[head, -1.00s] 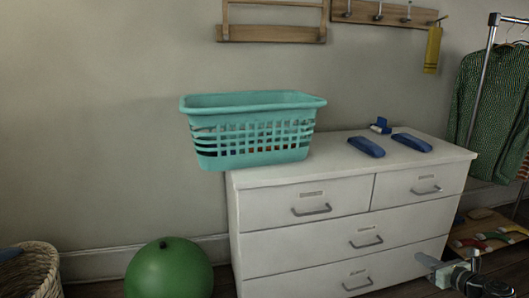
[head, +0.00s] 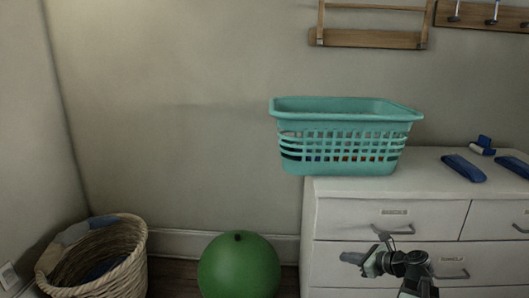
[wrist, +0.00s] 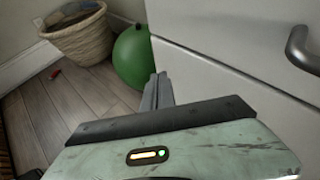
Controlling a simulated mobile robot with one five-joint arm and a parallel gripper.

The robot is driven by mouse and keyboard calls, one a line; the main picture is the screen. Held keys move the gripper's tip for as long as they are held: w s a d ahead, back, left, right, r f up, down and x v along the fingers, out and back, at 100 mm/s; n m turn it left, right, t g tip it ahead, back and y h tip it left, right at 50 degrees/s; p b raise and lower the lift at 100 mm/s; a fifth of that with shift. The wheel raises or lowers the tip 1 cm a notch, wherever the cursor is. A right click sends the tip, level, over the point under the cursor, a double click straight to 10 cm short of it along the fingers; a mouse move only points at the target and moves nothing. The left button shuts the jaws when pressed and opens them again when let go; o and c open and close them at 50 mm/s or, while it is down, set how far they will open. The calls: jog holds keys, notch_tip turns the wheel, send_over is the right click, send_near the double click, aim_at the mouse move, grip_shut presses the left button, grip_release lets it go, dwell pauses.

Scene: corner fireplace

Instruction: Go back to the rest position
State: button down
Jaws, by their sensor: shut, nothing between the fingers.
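My gripper (head: 352,258) is in front of the white dresser (head: 340,220) in the head view, low and right of centre, pointing left. Its fingers (wrist: 156,92) are together with nothing between them in the wrist view. The gripper is apart from everything around it. Part of my arm runs out of the bottom of the head view.
A teal laundry basket (head: 345,128) stands on the dresser, its left end over the edge. Blue cases (head: 464,168) lie beside it. A green ball (head: 240,268) and a wicker basket (head: 130,265) stand on the floor. A drawer handle (wrist: 300,48) is near my gripper's right.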

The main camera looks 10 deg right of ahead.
jog(key=a+f+n+g, duration=0.2)
jog(key=a+n, duration=0.2)
jog(key=a, duration=0.5)
jog(key=a+f+n+g+p, duration=0.15)
jog(key=a+n, duration=0.25)
jog(key=a, duration=0.4)
jog(key=a+f+n+g, duration=0.2)
jog(key=a+n+g, duration=0.1)
jog(key=a, duration=0.6)
jog(key=s+a+f+n+g+h, duration=0.3)
jog(key=s+a+f+n, duration=0.15)
jog(key=n, duration=0.65)
jog(key=s+d+n+g+h, duration=0.1)
jog(key=s+d+n+h, duration=0.2)
jog(key=d+n, duration=0.2)
notch_tip(320, 180, up, 38)
jog(key=n+p, duration=0.1)
jog(key=p, duration=3.7)
jog(key=shift+f+n, duration=0.25)
jog(key=shift+n, duration=0.15)
jog(key=shift+d+f, duration=0.1)
